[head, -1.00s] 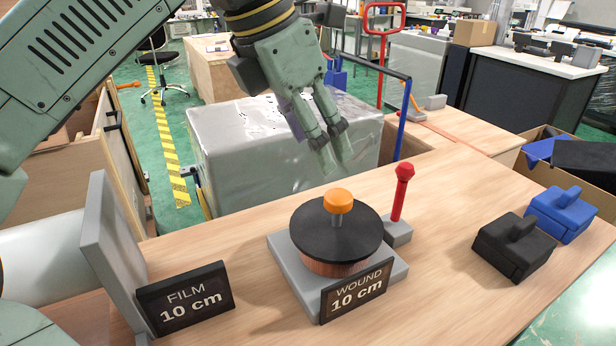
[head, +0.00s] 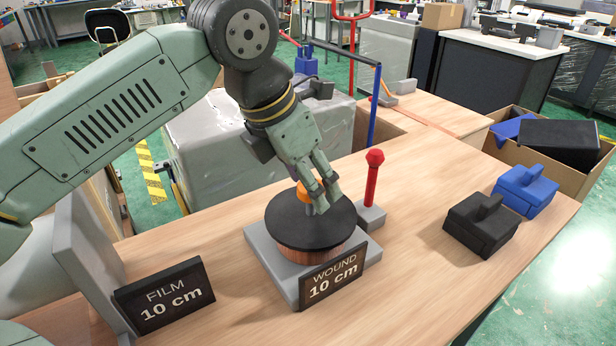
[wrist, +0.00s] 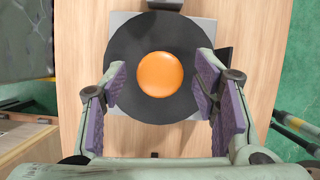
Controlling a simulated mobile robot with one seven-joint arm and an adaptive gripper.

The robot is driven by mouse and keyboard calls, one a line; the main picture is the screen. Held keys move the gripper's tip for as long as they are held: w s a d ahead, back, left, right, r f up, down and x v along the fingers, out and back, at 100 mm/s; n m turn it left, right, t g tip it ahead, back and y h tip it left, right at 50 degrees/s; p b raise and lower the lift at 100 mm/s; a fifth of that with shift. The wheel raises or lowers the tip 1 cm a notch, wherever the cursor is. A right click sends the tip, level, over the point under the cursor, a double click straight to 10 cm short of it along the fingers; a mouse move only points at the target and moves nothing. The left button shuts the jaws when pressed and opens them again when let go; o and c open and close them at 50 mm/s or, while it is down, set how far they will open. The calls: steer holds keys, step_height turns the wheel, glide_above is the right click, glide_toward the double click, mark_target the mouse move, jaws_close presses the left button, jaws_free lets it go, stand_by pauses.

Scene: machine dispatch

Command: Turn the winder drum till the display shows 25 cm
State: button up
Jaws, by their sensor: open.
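The winder drum (head: 310,226) has a black round top over a copper-coloured body and stands on a grey base (head: 272,266). An orange knob rises from its centre and shows whole in the wrist view (wrist: 160,75). The display (head: 331,279) in front reads "WOUND 10 cm". My gripper (head: 317,200) is over the drum, at the knob in the head view. In the wrist view its two purple-padded fingers (wrist: 162,100) are spread wide, with the knob between and slightly beyond them, touching neither. In the head view the fingers partly hide the knob.
A sign (head: 166,295) reading "FILM 10 cm" stands at the left by a grey upright plate (head: 88,262). A red lever (head: 373,180) stands just behind the drum's right side. Black (head: 481,224) and blue (head: 526,190) blocks sit at the right. Bare table lies between them and the drum.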

steer(key=shift+c, duration=0.5)
jaws_close()
